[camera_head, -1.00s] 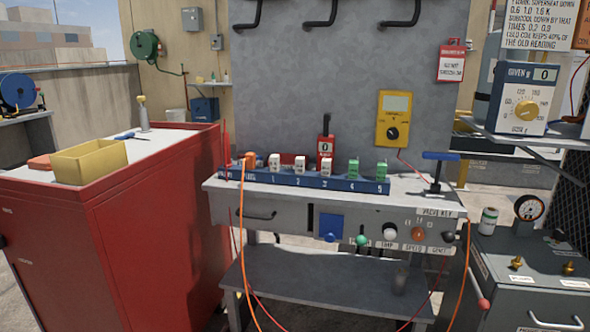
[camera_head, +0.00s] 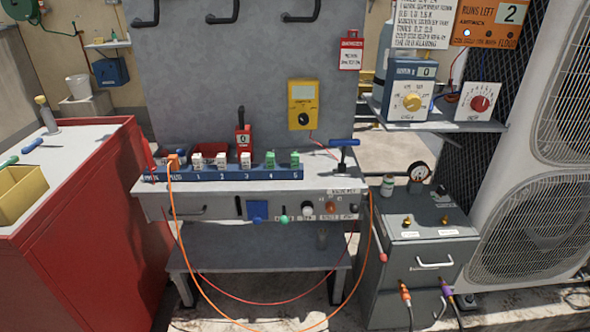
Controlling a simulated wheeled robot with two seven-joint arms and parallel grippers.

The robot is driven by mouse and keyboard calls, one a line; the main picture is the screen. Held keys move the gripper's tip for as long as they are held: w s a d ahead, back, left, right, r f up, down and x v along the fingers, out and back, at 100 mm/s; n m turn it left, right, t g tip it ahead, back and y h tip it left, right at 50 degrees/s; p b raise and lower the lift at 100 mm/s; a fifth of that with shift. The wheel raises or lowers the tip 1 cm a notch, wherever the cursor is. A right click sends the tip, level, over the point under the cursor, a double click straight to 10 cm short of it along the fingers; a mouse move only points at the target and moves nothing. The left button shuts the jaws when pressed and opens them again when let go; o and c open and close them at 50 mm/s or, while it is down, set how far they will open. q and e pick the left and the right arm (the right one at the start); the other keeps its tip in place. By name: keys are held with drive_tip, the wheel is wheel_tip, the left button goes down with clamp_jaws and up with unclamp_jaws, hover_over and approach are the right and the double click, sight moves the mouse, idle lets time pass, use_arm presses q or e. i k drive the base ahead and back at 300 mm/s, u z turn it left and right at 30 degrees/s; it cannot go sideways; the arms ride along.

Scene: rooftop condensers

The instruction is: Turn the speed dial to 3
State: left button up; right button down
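The speed dial (camera_head: 330,208) is a small orange knob on the front panel of the grey workbench (camera_head: 320,167), right of a white knob (camera_head: 307,210). The labels under the knobs are too small to read clearly now; the one under the orange knob reads as SPEED in the earlier view. Small marks surround the dial, but its setting cannot be made out. Neither of my grippers is in view.
The panel also holds a blue square (camera_head: 258,211), a green-tipped lever (camera_head: 284,216) and a dark knob (camera_head: 354,207). A red cabinet (camera_head: 95,225) stands left, a grey cabinet (camera_head: 420,275) right. An orange cable (camera_head: 200,276) loops before the bench.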

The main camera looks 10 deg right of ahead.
sight(330, 205)
drive_tip(key=z, duration=2.45)
drive_tip(key=i, duration=1.6)
drive_tip(key=u, duration=3.15)
drive_tip(key=k, duration=0.65)
drive_tip(key=z, duration=0.05)
